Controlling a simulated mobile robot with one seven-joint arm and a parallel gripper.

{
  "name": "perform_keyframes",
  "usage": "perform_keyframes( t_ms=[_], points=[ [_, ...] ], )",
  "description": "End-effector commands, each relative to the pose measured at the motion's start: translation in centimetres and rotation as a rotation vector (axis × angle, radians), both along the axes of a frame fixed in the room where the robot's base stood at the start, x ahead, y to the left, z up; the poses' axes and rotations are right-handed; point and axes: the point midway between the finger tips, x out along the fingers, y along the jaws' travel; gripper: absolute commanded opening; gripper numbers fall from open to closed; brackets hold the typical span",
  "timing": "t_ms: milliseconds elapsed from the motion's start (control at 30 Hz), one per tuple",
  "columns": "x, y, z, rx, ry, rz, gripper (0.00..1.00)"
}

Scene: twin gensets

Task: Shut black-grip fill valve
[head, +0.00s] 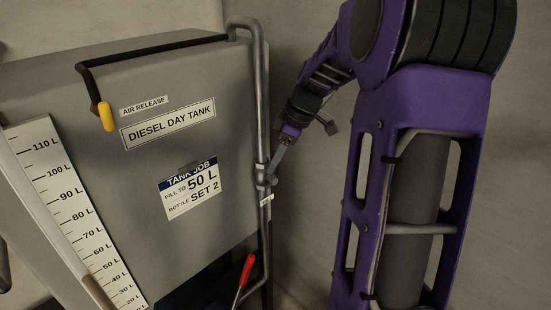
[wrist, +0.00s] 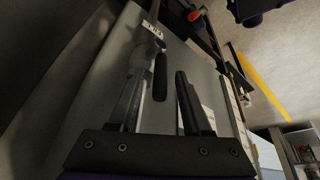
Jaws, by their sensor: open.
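The fill valve (head: 264,176) sits on the grey vertical pipe (head: 260,100) at the right side of the diesel day tank. Its black grip (wrist: 160,77) shows in the wrist view, between the ends of my two fingers and apart from the right one. I cannot tell whether it touches the left finger. My gripper (head: 275,165) is open beside the valve in the head view, and its fingers also show in the wrist view (wrist: 161,90). In the head view the black grip cannot be made out.
The tank (head: 120,80) fills the left, with a level scale (head: 78,205) and a job label (head: 192,188). A yellow-grip handle (head: 105,116) hangs from a black hose. A red-grip lever (head: 246,269) stands below the valve. The wall (head: 300,220) is close behind my arm.

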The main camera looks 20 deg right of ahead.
Motion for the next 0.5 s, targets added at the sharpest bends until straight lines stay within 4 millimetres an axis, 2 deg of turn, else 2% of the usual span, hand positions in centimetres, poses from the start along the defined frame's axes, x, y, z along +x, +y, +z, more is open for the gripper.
perform_keyframes(
  t_ms=[133, 400, 500],
  points=[
    [-0.01, 0.00, 0.01, 0.001, 0.001, 0.000, 0.49],
    [-0.02, 0.00, 0.03, 0.001, 0.001, 0.000, 0.00],
    [-0.02, -0.01, 0.04, 0.001, 0.001, 0.000, 0.00]
  ],
)
